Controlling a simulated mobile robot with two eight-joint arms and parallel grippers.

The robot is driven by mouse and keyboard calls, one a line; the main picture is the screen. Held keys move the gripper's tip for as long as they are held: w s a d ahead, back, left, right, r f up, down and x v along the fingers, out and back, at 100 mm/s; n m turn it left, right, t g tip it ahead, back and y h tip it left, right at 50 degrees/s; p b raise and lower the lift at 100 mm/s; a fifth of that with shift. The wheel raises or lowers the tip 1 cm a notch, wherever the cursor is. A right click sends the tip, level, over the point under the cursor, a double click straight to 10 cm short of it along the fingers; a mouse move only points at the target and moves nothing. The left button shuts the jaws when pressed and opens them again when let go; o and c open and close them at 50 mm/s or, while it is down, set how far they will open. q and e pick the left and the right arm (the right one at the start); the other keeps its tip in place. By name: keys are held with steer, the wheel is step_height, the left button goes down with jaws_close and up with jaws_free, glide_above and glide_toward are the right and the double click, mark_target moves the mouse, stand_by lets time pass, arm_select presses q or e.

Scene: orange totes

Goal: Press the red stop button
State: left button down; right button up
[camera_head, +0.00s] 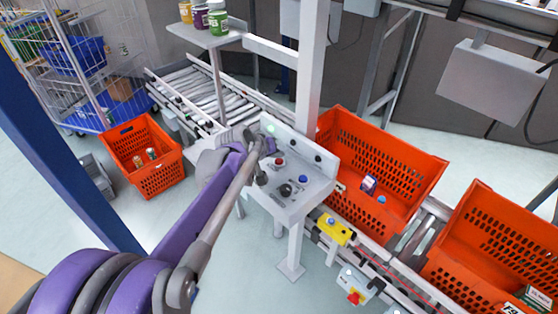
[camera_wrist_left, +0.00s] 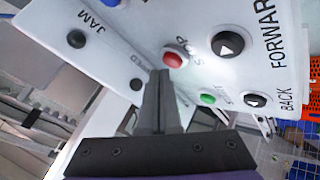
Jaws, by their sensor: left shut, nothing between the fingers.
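The red stop button (camera_head: 279,161) is on the sloped top of a white control panel (camera_head: 310,196). It is also in the left wrist view (camera_wrist_left: 174,58), beside the word STOP. My left gripper (camera_head: 264,149) is at the panel's left side, close to the button. In the left wrist view its dark fingers (camera_wrist_left: 160,74) are shut and empty, with their tips just beside the red button; I cannot tell whether they touch it. My right gripper is not in view.
The panel's upright back carries a JAM lamp (camera_wrist_left: 76,39). Orange totes (camera_head: 400,160) stand right of the panel.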

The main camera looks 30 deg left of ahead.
mark_target(278, 163)
arm_select(q)
steer(key=shift+f+b, duration=0.3)
steer(key=shift+f, duration=0.3)
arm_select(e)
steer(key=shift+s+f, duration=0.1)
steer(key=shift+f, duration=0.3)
arm_select(q)
steer(key=shift+r, duration=0.1)
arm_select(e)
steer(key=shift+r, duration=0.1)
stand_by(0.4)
arm_select(q)
steer(key=shift+r+p, duration=0.6)
steer(key=shift+r, duration=0.2)
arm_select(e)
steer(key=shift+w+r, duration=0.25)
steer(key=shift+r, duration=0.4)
arm_select(q)
steer(key=shift+r+p, duration=0.35)
steer(key=shift+r, duration=0.2)
steer(key=shift+r+p, duration=1.15)
steer(key=shift+r, duration=0.85)
steer(key=shift+f, duration=0.1)
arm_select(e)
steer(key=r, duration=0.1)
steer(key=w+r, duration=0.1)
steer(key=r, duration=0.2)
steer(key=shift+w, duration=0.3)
